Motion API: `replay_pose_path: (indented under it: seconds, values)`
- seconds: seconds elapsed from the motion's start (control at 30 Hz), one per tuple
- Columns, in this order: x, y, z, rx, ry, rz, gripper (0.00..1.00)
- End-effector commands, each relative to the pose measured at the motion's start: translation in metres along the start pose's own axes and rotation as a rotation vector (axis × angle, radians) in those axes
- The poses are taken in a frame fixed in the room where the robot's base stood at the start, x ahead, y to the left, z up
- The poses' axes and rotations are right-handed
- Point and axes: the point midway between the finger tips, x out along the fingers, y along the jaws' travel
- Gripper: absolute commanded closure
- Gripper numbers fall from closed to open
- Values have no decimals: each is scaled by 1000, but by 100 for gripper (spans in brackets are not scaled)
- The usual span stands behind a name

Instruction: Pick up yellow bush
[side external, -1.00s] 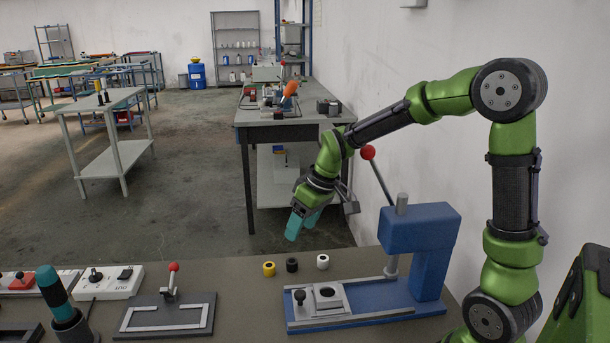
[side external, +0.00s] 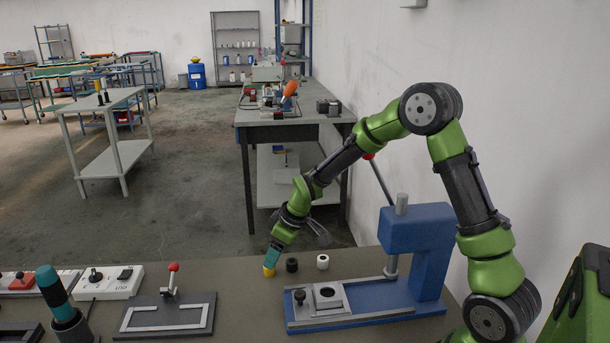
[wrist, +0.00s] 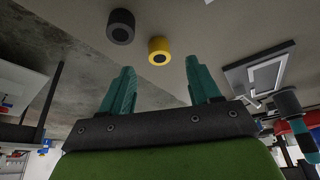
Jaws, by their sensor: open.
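The yellow bush (side external: 269,270) stands on the bench, its upper part hidden by my gripper in the side view. In the wrist view the yellow bush (wrist: 159,50) lies ahead of and between the two teal fingertips, with its dark hole visible. My gripper (side external: 273,256) is just above the bush, tilted downward; it also shows in the wrist view (wrist: 158,75) with its fingers apart and nothing between them. I cannot tell from the side view whether a finger touches the bush.
A black bush (side external: 292,265) stands close to the right of the yellow one, and a white bush (side external: 323,262) is further right. The blue press (side external: 420,235) stands to the right. A dark fixture plate (side external: 150,328) with a red-knobbed lever is at front left.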

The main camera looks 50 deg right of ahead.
Motion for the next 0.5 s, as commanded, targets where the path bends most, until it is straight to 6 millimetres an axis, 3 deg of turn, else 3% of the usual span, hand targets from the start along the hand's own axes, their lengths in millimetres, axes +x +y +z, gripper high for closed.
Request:
replay_pose_path:
  seconds: [0.3, 0.5]
  values:
    - [44, 0, -2, 1, -3, -2, 38]
    - [51, 1, -2, 1, 0, 0, 38]
